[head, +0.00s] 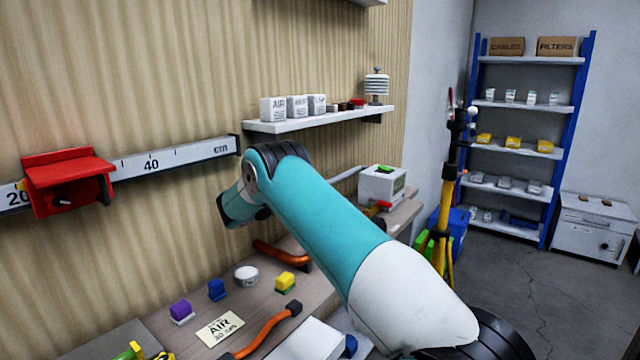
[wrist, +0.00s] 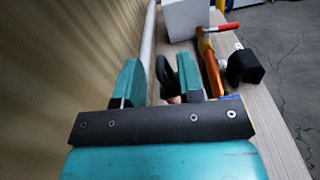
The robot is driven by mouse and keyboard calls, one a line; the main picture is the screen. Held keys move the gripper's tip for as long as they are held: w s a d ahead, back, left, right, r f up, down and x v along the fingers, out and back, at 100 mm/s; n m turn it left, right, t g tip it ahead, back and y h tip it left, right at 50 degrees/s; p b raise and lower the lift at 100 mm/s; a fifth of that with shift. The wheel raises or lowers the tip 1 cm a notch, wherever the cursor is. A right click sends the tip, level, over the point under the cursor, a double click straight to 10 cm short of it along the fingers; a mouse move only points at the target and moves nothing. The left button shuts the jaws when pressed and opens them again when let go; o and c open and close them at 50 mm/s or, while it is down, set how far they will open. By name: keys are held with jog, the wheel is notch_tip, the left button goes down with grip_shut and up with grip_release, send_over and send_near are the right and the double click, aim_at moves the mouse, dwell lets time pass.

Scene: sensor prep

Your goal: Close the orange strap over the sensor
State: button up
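My gripper (wrist: 160,82) shows in the wrist view with its two teal fingers apart. A dark curved thing appears between and beyond them; I cannot tell whether they touch it. In the head view my arm hides the fingers. One orange strap-like band (head: 262,332) with a dark end curves across the bench front. A second orange band (head: 283,254) lies farther back, partly behind my arm. An orange piece (wrist: 212,72) lies right of the fingers in the wrist view; I cannot tell which band it is. No thing is clearly identifiable as the sensor.
A red carriage (head: 68,182) sits on the wall ruler (head: 170,159). A white device (head: 382,187) stands at the bench's far end.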

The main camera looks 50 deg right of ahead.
jog(key=shift+w+d, duration=0.1)
jog(key=shift+d, duration=0.95)
grip_shut()
jog(key=shift+r, duration=0.1)
